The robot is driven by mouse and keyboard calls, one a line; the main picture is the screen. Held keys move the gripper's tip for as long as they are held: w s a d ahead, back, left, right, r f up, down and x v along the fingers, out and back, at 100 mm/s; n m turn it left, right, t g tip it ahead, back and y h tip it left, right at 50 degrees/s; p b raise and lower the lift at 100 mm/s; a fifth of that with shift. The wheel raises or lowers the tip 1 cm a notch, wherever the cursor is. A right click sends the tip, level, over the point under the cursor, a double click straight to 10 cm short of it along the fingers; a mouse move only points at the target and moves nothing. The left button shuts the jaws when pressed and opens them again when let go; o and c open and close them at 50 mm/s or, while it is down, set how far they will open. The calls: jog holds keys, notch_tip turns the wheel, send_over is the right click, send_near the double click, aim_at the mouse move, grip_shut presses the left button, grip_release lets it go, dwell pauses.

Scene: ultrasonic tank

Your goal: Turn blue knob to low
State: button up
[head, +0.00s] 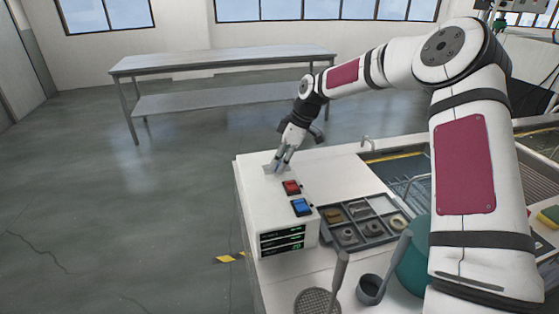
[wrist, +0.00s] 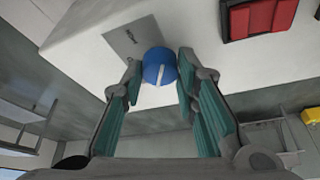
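The blue knob (wrist: 160,66) sits on top of the white control box, with a pale pointer line on its face. In the wrist view it lies between the tips of my gripper (wrist: 158,78). The teal-padded fingers stand apart on either side of it; the right finger is very close, and I cannot tell if either touches. A grey plate with a small mark (wrist: 132,38) is beside the knob. In the head view my gripper (head: 280,165) is at the far end of the box (head: 258,205) and hides the knob.
A red switch (head: 291,187) and a blue switch (head: 302,207) are on the box top, nearer than my gripper. A divided tray of parts (head: 345,240) lies to the right. A metal table (head: 220,62) stands behind, with open floor between.

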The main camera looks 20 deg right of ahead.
jog(key=o, duration=0.4)
jog(key=shift+c, duration=0.2)
jog(key=v, duration=1.2)
